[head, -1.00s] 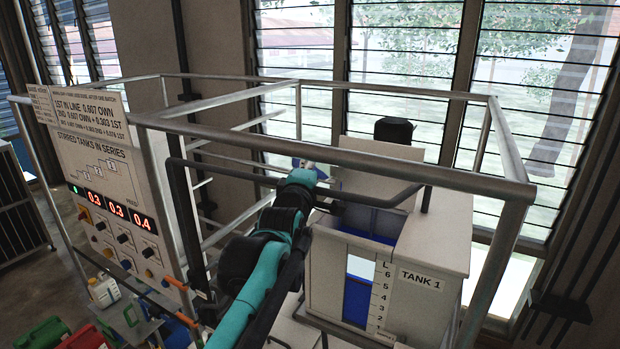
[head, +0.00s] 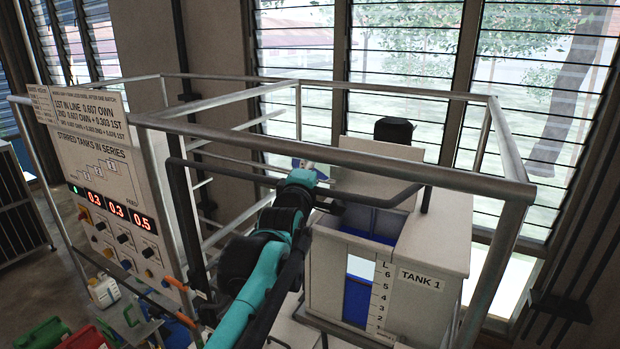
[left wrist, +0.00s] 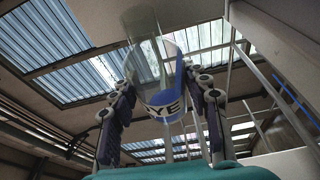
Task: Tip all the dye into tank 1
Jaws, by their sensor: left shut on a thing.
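Tank 1 (head: 430,250) is a pale box inside a railed frame in the head view. Its top is partly open on a blue interior, and blue shows in its sight window (head: 357,302) beside the scale. My left gripper (left wrist: 160,78) is shut on a clear dye vessel (left wrist: 163,103) with a label reading "YE" and blue liquid inside. In the head view the vessel (head: 322,174) shows small, tilted, behind the end of my left arm, beside the tank's upper left. Most of it is hidden there, and I cannot tell whether liquid is leaving it. My right gripper is not in view.
Metal rails (head: 340,160) surround the tank, and a dark bent pipe (head: 400,198) crosses near its opening. A control panel (head: 115,215) at left reads 0.3, 0.3, 0.5. A white jug (head: 103,291) and green and red containers (head: 45,334) stand at lower left.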

